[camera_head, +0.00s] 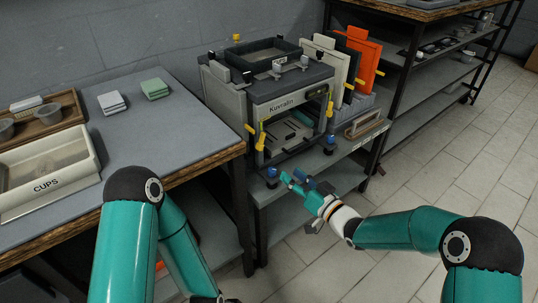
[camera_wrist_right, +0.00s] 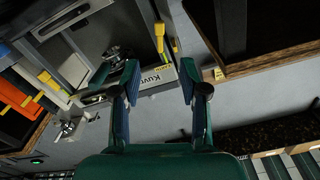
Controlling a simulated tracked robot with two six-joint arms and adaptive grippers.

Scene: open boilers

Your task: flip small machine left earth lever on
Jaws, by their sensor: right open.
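The small grey machine (camera_head: 290,95), labelled Kuvralin, stands on the low bench in the head view. Its front panel (camera_wrist_right: 158,76) shows upside down between my fingers in the right wrist view. A yellow lever (camera_head: 261,141) hangs at its left front, and another yellow piece (camera_head: 249,129) sticks out beside it. I cannot tell which part is the earth lever. My right gripper (camera_head: 291,177) is open and empty in front of the machine, by a blue knob (camera_head: 271,172) at its left front; its open fingers also show in the right wrist view (camera_wrist_right: 158,70).
A table (camera_head: 190,100) on the left holds a CUPS bin (camera_head: 48,185), a wooden tray (camera_head: 70,112) and folded cloths (camera_head: 155,88). Orange and pale panels (camera_head: 365,62) stand right of the machine. A dark shelf rack (camera_head: 425,85) is behind. Tiled floor at right is open.

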